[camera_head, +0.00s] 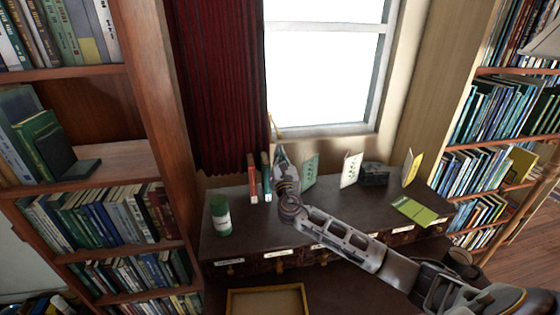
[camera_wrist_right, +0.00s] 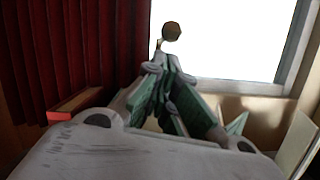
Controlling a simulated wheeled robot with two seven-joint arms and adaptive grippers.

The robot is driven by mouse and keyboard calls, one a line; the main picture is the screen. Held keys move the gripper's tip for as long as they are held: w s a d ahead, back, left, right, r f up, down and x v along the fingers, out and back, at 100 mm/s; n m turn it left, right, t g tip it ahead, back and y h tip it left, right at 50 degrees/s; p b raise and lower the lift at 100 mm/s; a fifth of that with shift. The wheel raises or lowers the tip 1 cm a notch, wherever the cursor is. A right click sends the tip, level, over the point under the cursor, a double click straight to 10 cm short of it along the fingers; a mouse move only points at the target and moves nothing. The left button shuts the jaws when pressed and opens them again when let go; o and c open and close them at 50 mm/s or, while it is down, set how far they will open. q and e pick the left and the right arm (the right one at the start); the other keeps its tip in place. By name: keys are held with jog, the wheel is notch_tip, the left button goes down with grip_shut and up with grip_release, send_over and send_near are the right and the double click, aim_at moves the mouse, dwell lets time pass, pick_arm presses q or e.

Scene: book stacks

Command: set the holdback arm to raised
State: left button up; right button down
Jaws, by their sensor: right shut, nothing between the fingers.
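The holdback arm (camera_head: 273,126) is a thin tan piece at the right edge of the dark red curtain (camera_head: 215,80), beside the window. In the right wrist view a brown round knob (camera_wrist_right: 172,31) shows just above my fingertips, with a thin pale piece beside it; it seems to belong to the holdback. My right gripper (camera_head: 280,150) points up at the holdback from below, its fingers shut and empty. Its fingertips (camera_wrist_right: 165,60) meet just under the knob; I cannot tell whether they touch it. The holdback's mount is hard to make out. My left gripper is out of view.
A dark desk (camera_head: 240,240) below the window carries a green jar (camera_head: 221,214), two upright books (camera_head: 259,178), standing cards (camera_head: 350,169), a dark box (camera_head: 375,174) and a green booklet (camera_head: 413,210). Bookshelves (camera_head: 150,110) flank it. A wooden tray (camera_head: 267,288) lies in front.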

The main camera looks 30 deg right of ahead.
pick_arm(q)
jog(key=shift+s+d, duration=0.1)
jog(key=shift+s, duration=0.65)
pick_arm(e)
jog(key=shift+x, duration=1.1)
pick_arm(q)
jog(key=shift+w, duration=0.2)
